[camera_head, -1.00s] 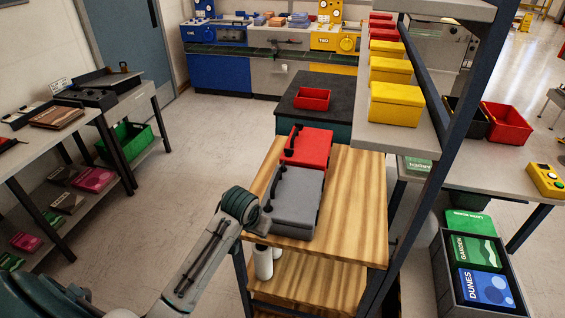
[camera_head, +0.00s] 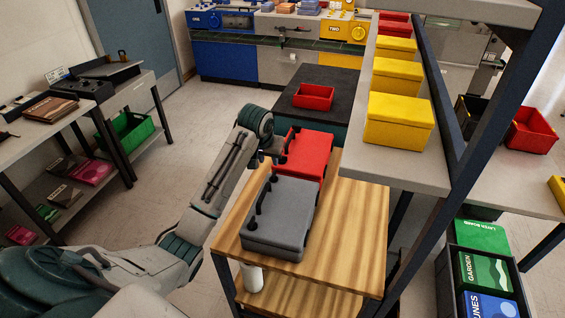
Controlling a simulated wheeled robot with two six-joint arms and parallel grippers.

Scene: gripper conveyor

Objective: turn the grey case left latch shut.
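The grey case (camera_head: 283,216) lies flat on the wooden table, with its black handle (camera_head: 265,196) along the left side. A small dark fitting (camera_head: 252,223) shows at the near end of that side; whether a latch is open or shut is too small to tell. My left gripper (camera_head: 275,156) is at the far left corner of the grey case, beside the red case (camera_head: 306,156). Its fingers are small and dark, so their opening is unclear. They partly hide the red case's left side. My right gripper is not in view.
The wooden table (camera_head: 335,228) has bare room right of the grey case. A shelf with yellow boxes (camera_head: 398,122) stands close on the right, with a dark upright post (camera_head: 440,190). A red bin (camera_head: 313,97) sits on the dark counter behind.

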